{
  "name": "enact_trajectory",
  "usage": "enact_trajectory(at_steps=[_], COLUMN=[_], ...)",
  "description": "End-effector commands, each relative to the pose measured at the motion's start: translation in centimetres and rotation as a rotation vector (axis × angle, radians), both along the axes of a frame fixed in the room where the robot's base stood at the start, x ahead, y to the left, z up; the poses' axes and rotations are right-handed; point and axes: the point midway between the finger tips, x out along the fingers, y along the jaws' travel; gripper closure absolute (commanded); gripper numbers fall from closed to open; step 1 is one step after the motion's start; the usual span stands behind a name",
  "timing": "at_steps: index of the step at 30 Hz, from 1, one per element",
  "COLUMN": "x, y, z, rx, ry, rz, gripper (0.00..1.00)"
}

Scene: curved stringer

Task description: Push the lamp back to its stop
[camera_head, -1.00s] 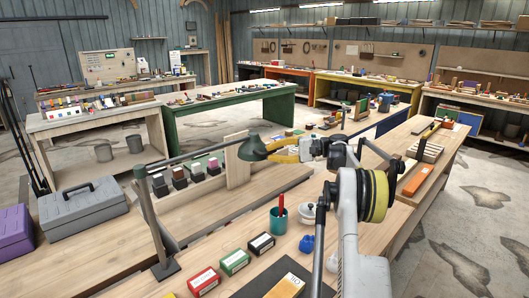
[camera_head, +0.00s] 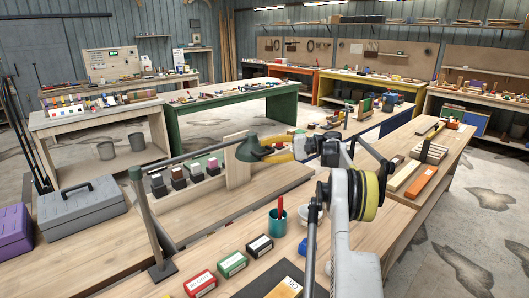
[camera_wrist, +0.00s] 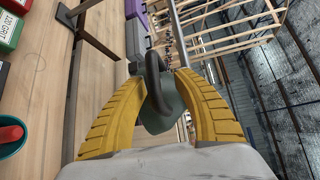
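The lamp has a dark green shade (camera_head: 252,149) at the right end of a long thin arm, which runs from an upright post (camera_head: 146,218) standing on the bench at left. My gripper (camera_head: 277,156) is at the right side of the shade, its yellow fingers partly hidden. In the wrist view, my gripper (camera_wrist: 160,76) has its fingers apart, with a dark curved handle (camera_wrist: 156,84) and the grey-green shade (camera_wrist: 160,115) between or just beyond them. A gap shows at the right finger; contact at the left is unclear. I cannot identify the stop for certain.
An upright wooden board (camera_head: 238,168) stands behind the shade, beside a row of small blocks (camera_head: 179,178). A teal cup (camera_head: 277,222) with a red item and several small boxes (camera_head: 232,264) lie in front. A grey toolbox (camera_head: 82,206) is at left.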

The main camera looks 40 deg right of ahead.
Motion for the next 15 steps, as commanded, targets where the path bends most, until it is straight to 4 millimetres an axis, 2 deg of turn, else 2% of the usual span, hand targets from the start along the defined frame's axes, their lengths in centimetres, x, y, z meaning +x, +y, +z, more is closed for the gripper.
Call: enact_trajectory(at_steps=[9, 15], x=[-0.2, -2.2], y=[-0.2, -2.5], z=[0.0, 0.3], rx=[-0.001, 0.000], ry=[0.001, 0.001], rz=[0.000, -0.002], gripper=[0.64, 0.64])
